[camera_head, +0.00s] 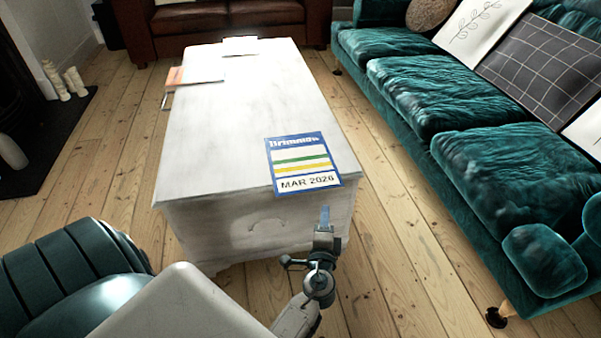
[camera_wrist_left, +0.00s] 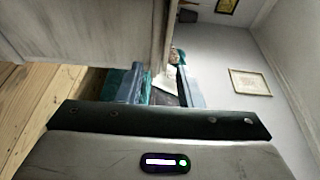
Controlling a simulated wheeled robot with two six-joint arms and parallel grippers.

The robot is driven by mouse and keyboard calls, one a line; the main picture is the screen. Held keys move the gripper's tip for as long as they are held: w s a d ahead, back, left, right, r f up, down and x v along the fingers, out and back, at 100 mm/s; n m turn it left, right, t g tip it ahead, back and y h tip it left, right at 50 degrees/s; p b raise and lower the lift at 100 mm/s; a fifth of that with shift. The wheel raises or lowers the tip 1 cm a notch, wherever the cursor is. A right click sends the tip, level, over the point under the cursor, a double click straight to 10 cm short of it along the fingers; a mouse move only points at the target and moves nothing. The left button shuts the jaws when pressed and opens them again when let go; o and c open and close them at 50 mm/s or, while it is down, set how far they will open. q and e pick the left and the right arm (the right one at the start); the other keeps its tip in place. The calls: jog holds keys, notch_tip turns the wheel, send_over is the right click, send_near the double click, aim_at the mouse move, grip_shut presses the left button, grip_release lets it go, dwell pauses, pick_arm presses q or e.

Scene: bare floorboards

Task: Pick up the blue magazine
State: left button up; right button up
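The blue magazine (camera_head: 304,151) lies flat on the near right corner of the white chest-like table (camera_head: 225,125). It has white panels, green and yellow stripes and "MAR 2026" on it, and its near right part reaches the table's edges. My left gripper (camera_head: 325,214) is in front of the table's near side, below the magazine in the head view and apart from it. In the left wrist view its two fingers (camera_wrist_left: 165,88) stand apart with nothing held between them. I cannot make out the magazine in the wrist view. My right gripper is not in view.
A teal sofa (camera_head: 455,125) with cushions stands along the right. A brown leather sofa (camera_head: 225,20) is at the back. Another magazine or book (camera_head: 195,76) lies on the table's left edge. A teal ribbed seat (camera_head: 75,275) is at the near left. Bare floorboards (camera_head: 400,240) separate table and sofa.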

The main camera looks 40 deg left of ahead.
aim_at(324, 186)
pick_arm(q)
jog(key=shift+s+a+r+p+x, duration=0.1)
jog(key=shift+a+r+p+x, duration=0.1)
jog(key=shift+x, duration=1.6)
jog(key=shift+s+a+r+p+x, duration=0.1)
jog(key=shift+r+x, duration=0.05)
jog(key=shift+x, duration=1.65)
jog(key=shift+s+a+r+p+x, duration=0.1)
jog(key=shift+r+p+x, duration=0.1)
jog(key=shift+x, duration=1.6)
jog(key=shift+w+r, duration=0.1)
grip_shut()
